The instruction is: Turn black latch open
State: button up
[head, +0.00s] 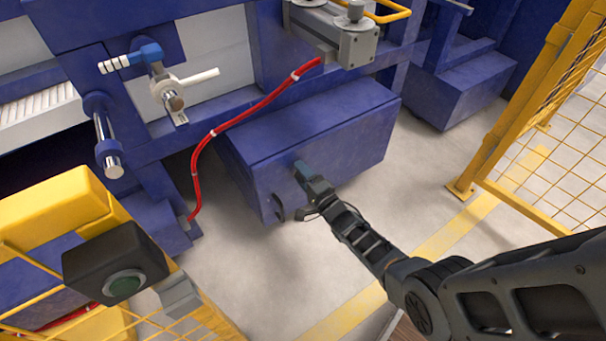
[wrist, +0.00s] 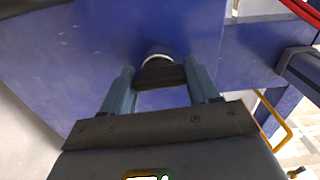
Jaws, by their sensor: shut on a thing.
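The black latch (wrist: 160,74) shows in the wrist view as a dark bar on a short silver round mount. It sits on the face of the blue box (wrist: 85,50). My gripper (wrist: 160,70) has one bluish-grey finger at each end of the bar and is shut on it. In the head view my gripper (head: 303,172) is at the front face of the blue box (head: 330,125), and it hides the latch there.
A dark rounded part (head: 278,207) is on the box face, left of my gripper. Yellow mesh fencing (head: 545,150) stands right; a black button box (head: 115,265) is at lower left. The floor in front is clear.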

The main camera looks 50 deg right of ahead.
jog(key=shift+m, duration=0.4)
jog(key=o, duration=1)
jog(key=shift+c, duration=0.2)
jog(key=p+v, duration=0.2)
jog(key=v, duration=0.5)
jog(key=shift+s, duration=0.4)
jog(key=shift+a, duration=0.1)
